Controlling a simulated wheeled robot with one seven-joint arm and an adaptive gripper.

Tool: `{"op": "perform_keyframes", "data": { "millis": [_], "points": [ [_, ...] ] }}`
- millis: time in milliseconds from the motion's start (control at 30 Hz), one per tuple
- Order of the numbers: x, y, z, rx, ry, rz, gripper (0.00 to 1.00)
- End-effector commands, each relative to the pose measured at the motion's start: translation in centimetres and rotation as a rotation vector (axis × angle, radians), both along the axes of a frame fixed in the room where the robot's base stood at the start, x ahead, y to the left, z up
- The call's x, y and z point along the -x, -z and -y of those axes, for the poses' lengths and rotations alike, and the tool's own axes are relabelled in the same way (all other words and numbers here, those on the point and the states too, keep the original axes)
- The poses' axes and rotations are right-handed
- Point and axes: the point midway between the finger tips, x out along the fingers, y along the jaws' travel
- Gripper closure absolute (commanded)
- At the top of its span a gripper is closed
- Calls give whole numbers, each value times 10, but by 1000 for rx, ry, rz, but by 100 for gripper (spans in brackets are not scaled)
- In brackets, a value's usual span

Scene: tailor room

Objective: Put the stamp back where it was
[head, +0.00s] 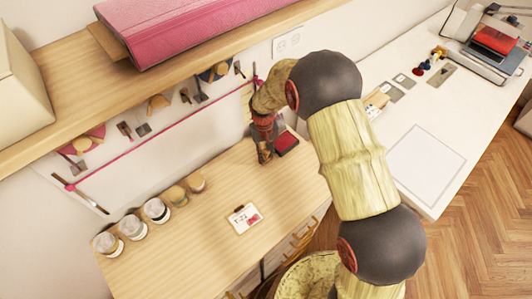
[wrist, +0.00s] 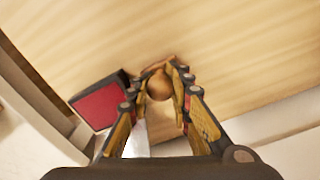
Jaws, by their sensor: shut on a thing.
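My gripper (wrist: 162,88) is shut on the stamp, whose round brown wooden handle (wrist: 159,84) shows between the fingertips in the wrist view. In the head view my gripper (head: 265,154) is low over the far right part of the wooden table, beside the red ink pad (head: 287,142). The stamp is hidden by the fingers there. The ink pad, red in a dark case, lies left of the fingers in the wrist view (wrist: 101,104). I cannot tell whether the stamp touches the tabletop.
A white card (head: 240,225) with writing and a red mark lies on the wooden table (head: 190,245). Several jars (head: 157,211) stand along its left back edge. A wall shelf (head: 60,120) overhangs the back. A white table (head: 455,150) stands at right. The table middle is mostly clear.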

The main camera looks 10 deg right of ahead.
Motion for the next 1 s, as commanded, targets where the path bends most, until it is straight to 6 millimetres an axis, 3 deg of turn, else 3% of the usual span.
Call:
{"op": "perform_keyframes", "data": {
  "millis": [200, 233, 567, 867, 1000],
  "points": [
    [0, 4, 0, 0, 0, -1, 100],
    [1, 4, 0, 0, 0, -1, 79],
    [0, 3, 0, 0, 0, -1, 61],
    [0, 2, 0, 0, 0, -1, 61],
    [0, -10, 0, 0, 0, 2, 61]
  ]
}}
